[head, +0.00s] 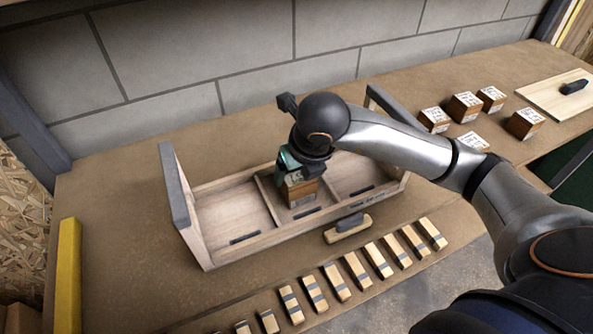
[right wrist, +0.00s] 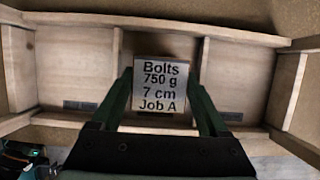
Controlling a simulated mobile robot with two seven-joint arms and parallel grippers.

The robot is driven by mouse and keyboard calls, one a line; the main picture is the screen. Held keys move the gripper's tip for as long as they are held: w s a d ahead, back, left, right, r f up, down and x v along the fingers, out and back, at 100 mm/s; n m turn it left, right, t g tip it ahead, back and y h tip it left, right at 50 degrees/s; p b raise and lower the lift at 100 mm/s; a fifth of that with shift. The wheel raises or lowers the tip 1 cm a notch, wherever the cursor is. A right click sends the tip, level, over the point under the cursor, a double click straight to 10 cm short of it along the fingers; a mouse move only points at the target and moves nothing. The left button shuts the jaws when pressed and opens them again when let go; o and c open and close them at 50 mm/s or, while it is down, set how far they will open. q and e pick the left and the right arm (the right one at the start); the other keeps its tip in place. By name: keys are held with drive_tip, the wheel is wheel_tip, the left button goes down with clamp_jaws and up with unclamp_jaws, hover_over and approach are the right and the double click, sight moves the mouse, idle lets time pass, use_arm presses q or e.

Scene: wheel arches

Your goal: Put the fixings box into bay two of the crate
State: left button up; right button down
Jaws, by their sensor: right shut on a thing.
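The fixings box (head: 303,191) is a small brown box with a white top label. In the right wrist view the label on the box (right wrist: 160,84) reads "Bolts 750 g 7 cm Job A". My right gripper (head: 291,168) is shut on the box, with one finger on each side. The wooden crate (head: 233,238) has three bays in a row and grey-topped ends. The box is at the middle bay, between the two dividers; I cannot tell whether it touches the bay floor. The left and right bays look empty. My left gripper is not seen in the head view.
Several similar labelled boxes (head: 465,107) stand at the back right, beside a pale board (head: 556,95) with a dark handle. A wooden block with a dark grip (head: 348,229) lies before the crate. Several striped wooden pieces (head: 337,282) line the bench's front edge. A block wall stands behind.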

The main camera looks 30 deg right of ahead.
unclamp_jaws()
drive_tip(key=shift+r, duration=0.2)
use_arm(q)
drive_tip(key=p, duration=0.1)
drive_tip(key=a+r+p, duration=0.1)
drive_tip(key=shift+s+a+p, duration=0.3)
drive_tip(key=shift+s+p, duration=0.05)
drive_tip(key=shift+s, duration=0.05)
use_arm(e)
drive_tip(key=v, duration=1.1)
drive_tip(key=shift+s+r, duration=0.2)
drive_tip(key=shift+r, duration=0.15)
